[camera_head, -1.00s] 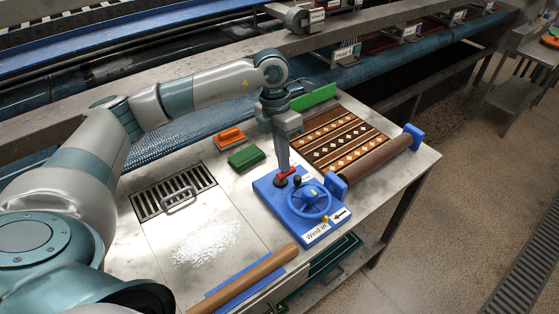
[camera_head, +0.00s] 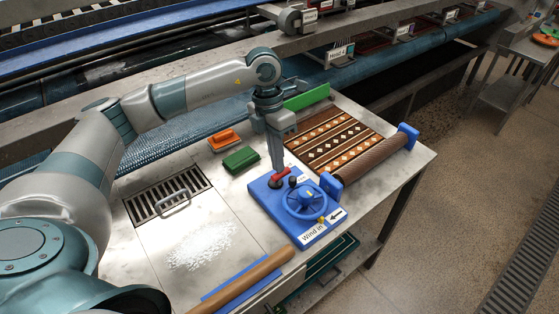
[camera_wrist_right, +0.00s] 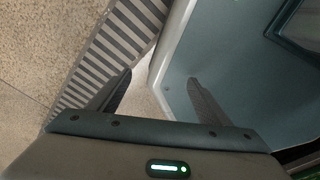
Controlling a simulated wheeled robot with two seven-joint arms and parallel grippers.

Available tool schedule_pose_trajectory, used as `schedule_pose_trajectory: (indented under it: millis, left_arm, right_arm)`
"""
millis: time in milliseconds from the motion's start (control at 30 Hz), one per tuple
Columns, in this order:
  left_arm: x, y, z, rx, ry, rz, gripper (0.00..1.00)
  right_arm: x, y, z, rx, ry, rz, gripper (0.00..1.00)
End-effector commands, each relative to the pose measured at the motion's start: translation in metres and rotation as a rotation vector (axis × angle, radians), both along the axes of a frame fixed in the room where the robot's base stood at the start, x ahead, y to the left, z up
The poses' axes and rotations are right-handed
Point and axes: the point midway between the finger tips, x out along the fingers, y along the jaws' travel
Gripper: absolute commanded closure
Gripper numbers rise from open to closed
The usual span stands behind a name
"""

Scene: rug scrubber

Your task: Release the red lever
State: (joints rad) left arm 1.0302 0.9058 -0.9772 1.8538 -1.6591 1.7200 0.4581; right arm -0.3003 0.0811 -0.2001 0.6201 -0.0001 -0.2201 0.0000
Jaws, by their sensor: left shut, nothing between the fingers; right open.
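The red lever (camera_head: 282,174) stands on the blue control panel (camera_head: 265,205), beside the blue handwheel (camera_head: 308,201). My left gripper (camera_head: 277,172) points down with its fingertips at the red lever, and they partly hide it. Its fingers are together with nothing held between them. I cannot tell for sure whether the fingertips touch the lever. My right gripper (camera_wrist_right: 150,95) shows only in the right wrist view. Its two dark fingers are spread apart and empty, away from the table.
A patterned rug (camera_head: 330,138) runs to a brown roller (camera_head: 375,160) behind the panel. An orange brush (camera_head: 224,139) and a green brush (camera_head: 241,159) lie left of my left gripper. A drain grate (camera_head: 165,200) and white powder (camera_head: 200,245) are at the left. Another roll (camera_head: 245,280) lies in front.

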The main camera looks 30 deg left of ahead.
Motion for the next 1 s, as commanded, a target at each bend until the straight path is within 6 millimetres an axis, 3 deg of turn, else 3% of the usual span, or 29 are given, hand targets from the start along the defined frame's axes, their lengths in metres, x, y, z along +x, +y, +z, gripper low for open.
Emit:
schedule_pose_trajectory:
  millis: [167, 600, 833, 1000]
  left_arm:
    - [0.006, 0.018, 0.022, 0.000, -0.010, 0.008, 1.00]
    - [-0.005, -0.014, 0.095, -0.001, -0.015, 0.005, 1.00]
    - [-0.008, -0.020, 0.111, -0.001, -0.012, 0.007, 1.00]
    - [-0.009, -0.021, 0.114, -0.001, -0.012, 0.007, 1.00]
  right_arm:
    - [0.000, -0.003, 0.004, -0.003, 0.000, 0.001, 0.28]
    - [0.005, 0.002, -0.025, 0.004, -0.012, -0.001, 0.28]
    - [0.036, 0.015, -0.021, 0.024, -0.079, 0.002, 0.28]
    - [0.042, 0.021, -0.020, 0.032, -0.089, 0.005, 0.28]
